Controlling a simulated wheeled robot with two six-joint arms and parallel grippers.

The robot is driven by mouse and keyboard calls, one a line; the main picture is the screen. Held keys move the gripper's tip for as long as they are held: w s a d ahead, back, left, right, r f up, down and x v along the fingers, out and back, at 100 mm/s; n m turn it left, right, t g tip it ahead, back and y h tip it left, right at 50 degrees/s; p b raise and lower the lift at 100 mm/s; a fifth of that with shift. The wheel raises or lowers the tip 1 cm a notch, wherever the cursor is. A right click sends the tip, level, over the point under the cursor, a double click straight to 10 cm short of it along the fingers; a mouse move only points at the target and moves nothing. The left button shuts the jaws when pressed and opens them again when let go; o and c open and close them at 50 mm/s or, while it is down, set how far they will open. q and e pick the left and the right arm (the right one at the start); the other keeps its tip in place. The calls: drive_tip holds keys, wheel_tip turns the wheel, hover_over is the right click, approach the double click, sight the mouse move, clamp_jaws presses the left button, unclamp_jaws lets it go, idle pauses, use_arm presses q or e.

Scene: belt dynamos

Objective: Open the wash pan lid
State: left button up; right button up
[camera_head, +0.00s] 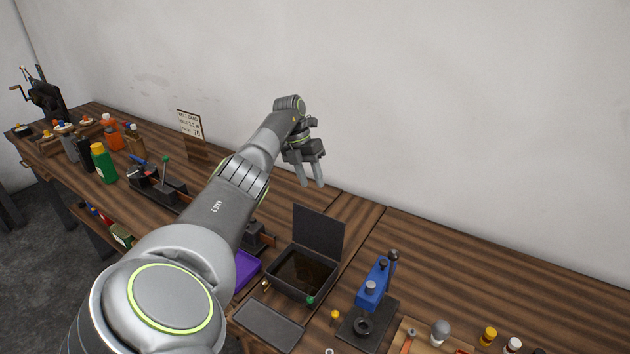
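The wash pan (292,293) is a dark box on the wooden bench. Its lid (319,234) stands upright along the pan's back edge, so the pan is open and a brownish inside shows. A small green knob (310,300) is at the pan's front right corner. My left gripper (314,184) hangs above the bench, behind and above the raised lid, apart from it in the picture. Its two fingers are spread with nothing between them. My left arm crosses the middle of the view and hides part of the bench. My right gripper is not in view.
A blue press (373,287) stands right of the pan, and a grey flat tray (268,325) lies in front. A purple tray (246,268) is left, partly hidden by my arm. Bottles, including a green one (103,163), stand far left. The bench at back right is clear.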

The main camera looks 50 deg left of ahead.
use_arm(q)
drive_tip(key=shift+p+v, duration=0.65)
drive_tip(key=shift+v, duration=1.55)
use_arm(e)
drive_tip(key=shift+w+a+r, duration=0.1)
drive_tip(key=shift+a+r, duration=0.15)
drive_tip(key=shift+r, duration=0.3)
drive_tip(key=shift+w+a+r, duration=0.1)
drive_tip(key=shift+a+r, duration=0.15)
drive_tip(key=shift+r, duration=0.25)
